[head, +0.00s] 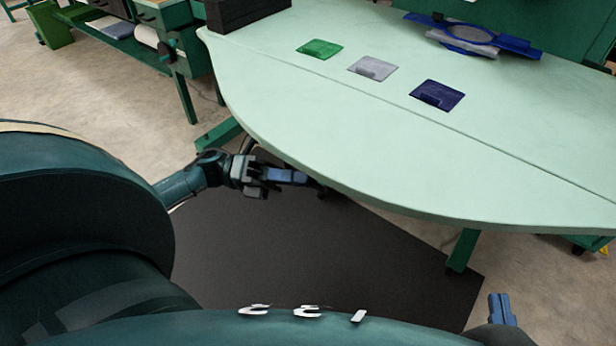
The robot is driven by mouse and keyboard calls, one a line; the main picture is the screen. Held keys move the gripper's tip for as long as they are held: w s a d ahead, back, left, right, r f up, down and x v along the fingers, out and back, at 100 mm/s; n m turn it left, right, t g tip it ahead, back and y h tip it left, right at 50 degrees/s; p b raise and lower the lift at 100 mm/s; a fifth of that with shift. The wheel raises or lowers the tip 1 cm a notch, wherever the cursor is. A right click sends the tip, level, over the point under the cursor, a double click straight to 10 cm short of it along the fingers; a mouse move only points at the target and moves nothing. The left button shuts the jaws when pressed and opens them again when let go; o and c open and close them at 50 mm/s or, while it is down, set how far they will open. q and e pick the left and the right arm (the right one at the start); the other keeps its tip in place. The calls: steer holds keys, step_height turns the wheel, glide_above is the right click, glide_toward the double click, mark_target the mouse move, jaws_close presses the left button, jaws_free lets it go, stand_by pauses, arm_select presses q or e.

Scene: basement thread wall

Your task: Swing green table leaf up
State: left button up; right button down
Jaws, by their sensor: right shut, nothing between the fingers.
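The pale green table leaf (330,165) is the curved near part of the table, joined to the main top (380,35) along a straight dark seam. It looks about level with the main top. My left gripper (300,177) is just below the leaf's curved front edge at left of centre, with its blue fingers pointing right. I cannot tell whether it touches the leaf or whether its fingers are apart. My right gripper (500,308) is at the lower right, shut and empty, clear of the leaf; only its blue fingers show well.
Green (320,48), grey (373,68) and dark blue (437,94) flat pieces lie on the main top beyond the seam. A dark box (245,12) and a blue ring-shaped item (475,35) stand farther back. A green table leg (462,250) stands on the dark mat (360,270).

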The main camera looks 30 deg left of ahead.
arm_select(q)
steer(key=shift+x, duration=1)
steer(key=shift+w, duration=0.1)
jaws_close()
steer(key=shift+r, duration=0.1)
